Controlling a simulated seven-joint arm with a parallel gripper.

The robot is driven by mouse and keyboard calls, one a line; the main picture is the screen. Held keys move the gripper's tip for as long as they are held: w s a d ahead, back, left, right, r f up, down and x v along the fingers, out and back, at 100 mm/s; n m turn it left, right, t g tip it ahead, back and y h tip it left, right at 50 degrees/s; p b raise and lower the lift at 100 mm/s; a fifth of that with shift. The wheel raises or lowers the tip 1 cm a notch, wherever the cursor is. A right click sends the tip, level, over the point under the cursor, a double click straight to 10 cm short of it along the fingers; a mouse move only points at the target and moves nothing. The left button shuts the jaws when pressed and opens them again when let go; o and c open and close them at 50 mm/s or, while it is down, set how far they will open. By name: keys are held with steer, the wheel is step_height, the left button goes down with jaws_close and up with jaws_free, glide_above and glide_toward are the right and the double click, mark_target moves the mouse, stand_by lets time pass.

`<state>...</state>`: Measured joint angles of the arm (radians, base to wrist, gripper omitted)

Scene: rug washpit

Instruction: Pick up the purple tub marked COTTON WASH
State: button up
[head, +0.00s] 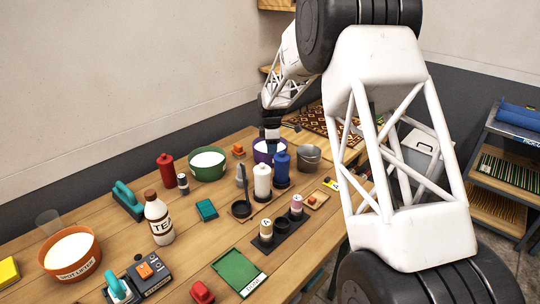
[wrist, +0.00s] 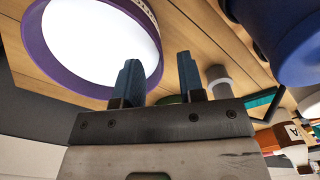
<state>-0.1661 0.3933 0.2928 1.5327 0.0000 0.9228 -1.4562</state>
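The purple tub (head: 257,156) stands toward the back of the wooden table, with white contents; the blue bottle and my gripper hide part of it. No marking on it is readable. In the wrist view the tub (wrist: 38,42) fills the upper left, its purple rim around a white surface. My gripper (head: 272,147) points down at the tub. In the wrist view my gripper (wrist: 158,80) has its two fingers apart. The left finger overlaps the tub's rim and the right finger is just outside it. I cannot tell whether either touches. Nothing is gripped.
A blue bottle (head: 280,164) and a white bottle (head: 262,182) stand close in front of the tub. A metal bucket (head: 310,158) is to its right, a green bowl (head: 207,166) to its left. A red bottle (head: 167,171) and an orange bowl (head: 72,260) are farther left.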

mark_target(271, 158)
steer(key=shift+f, duration=0.1)
steer(key=shift+w+f, duration=0.1)
steer(key=shift+f, duration=2.45)
jaws_close()
